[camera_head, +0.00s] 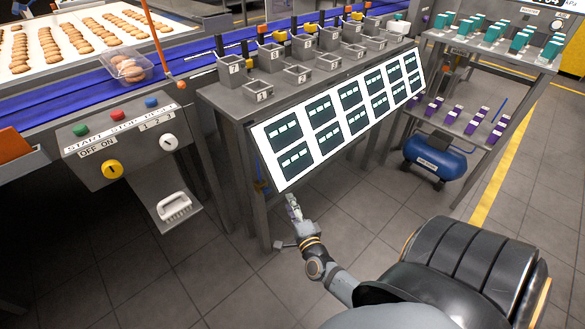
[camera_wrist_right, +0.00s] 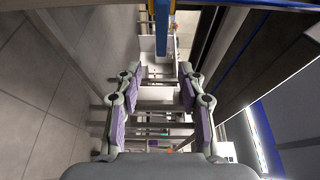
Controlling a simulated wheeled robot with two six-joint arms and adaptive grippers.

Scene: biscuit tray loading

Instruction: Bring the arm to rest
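My right gripper (camera_head: 292,205) is in the head view, low in front of the leg of the weighing station and below its slanted display panel. In the right wrist view my right gripper (camera_wrist_right: 160,85) shows its two fingers with purple pads well apart and nothing between them. My left gripper is not in the head view. A clear tray (camera_head: 128,66) with several biscuits in it stands at the edge of the blue conveyor, upper left.
The slanted display panel (camera_head: 335,118) juts out just above my right gripper. A blue compressor tank (camera_head: 434,157) stands at right. Open floor lies in front.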

